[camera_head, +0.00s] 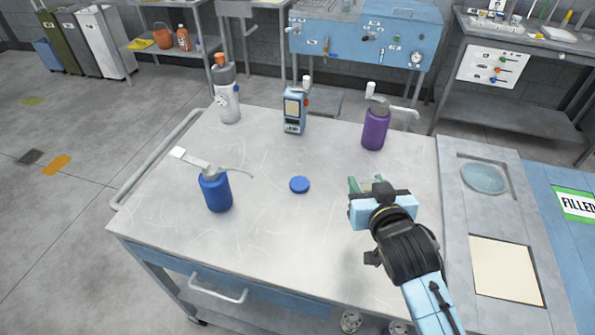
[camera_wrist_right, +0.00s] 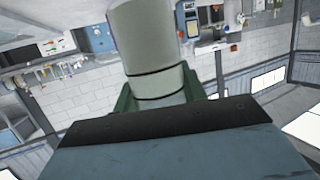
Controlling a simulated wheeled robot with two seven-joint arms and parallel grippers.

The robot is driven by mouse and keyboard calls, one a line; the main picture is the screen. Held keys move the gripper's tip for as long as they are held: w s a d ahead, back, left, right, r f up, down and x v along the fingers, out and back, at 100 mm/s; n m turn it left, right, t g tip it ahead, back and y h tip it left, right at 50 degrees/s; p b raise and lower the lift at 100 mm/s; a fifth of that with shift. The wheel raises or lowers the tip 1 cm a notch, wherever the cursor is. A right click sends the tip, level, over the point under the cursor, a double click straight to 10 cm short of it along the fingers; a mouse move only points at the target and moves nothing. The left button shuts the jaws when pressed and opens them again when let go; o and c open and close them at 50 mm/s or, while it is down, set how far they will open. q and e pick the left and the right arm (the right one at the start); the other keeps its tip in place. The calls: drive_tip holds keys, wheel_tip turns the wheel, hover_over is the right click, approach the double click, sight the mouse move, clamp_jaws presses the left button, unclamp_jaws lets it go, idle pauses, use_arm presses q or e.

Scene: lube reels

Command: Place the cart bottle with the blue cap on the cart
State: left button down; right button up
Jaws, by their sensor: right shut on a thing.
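My right gripper (camera_head: 366,186) is over the right part of the cart top (camera_head: 285,245). In the right wrist view it is shut on a pale grey cylinder (camera_wrist_right: 153,50) with dark rings, between its green fingers. The cylinder's ends are not clear, and my gripper mostly hides it in the head view. I cannot tell whether it has a blue cap or touches the cart. A flat blue disc (camera_head: 299,184) lies on the cart left of the gripper. My left gripper is not in view.
The cart's front middle is clear.

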drive_tip(key=shift+w+a, duration=0.1)
drive_tip(key=shift+a, duration=0.2)
wheel_tip(320, 180, down, 10)
drive_tip(key=shift+f+b, duration=0.1)
drive_tip(key=shift+b, duration=0.9)
drive_tip(key=o, duration=1.1)
drive_tip(key=shift+f, duration=0.1)
drive_tip(key=shift+r, duration=0.25)
drive_tip(key=v, duration=1.2)
